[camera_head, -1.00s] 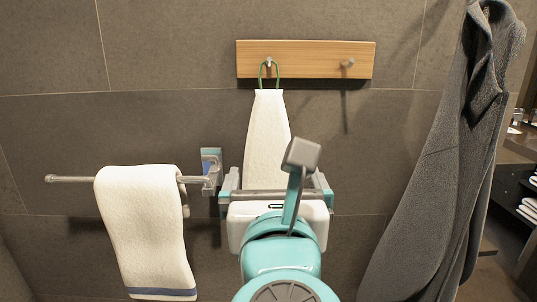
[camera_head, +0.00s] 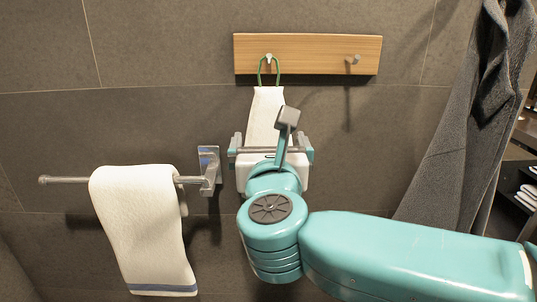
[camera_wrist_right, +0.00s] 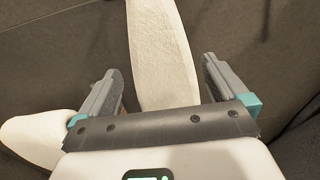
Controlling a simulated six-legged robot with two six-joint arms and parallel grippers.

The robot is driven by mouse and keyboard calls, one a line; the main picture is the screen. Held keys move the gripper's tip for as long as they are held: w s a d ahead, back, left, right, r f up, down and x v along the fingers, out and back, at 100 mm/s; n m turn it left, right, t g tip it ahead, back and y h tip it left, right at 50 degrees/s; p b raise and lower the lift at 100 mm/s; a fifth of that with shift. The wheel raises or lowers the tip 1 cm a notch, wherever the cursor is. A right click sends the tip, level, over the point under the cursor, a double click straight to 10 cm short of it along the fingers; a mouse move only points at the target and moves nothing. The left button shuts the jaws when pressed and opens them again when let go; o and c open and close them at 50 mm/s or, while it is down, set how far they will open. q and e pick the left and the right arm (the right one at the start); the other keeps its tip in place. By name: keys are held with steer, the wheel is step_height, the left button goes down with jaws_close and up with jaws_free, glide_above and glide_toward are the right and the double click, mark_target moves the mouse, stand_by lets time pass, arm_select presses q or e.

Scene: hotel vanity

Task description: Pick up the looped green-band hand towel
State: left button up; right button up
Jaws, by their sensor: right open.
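The looped hand towel (camera_head: 267,108) is white and hangs by its green loop (camera_head: 260,70) from the left hook of the wooden rack. Its lower part is hidden behind my right gripper (camera_head: 271,143) in the head view. The right gripper is open, in front of the towel and below the loop. In the right wrist view the towel (camera_wrist_right: 158,50) runs down between the two spread fingers of the right gripper (camera_wrist_right: 160,80). I cannot tell whether the fingers reach past the cloth. My left gripper is out of view.
The wooden rack (camera_head: 315,54) has a bare right hook (camera_head: 353,59). A blue-striped white towel (camera_head: 143,225) hangs on a metal bar (camera_head: 65,180) at left. A grey robe (camera_head: 465,130) hangs at right. Dark tiled wall lies behind.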

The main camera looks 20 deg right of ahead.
mark_target(268, 133)
steer(key=shift+w+d+r+p, duration=0.15)
steer(key=shift+w+p, duration=0.15)
steer(key=p+x, duration=0.2)
steer(key=x, duration=0.3)
steer(key=shift+s, duration=0.1)
steer(key=shift+f, duration=0.2)
steer(key=c, duration=1)
steer(key=shift+r, duration=0.1)
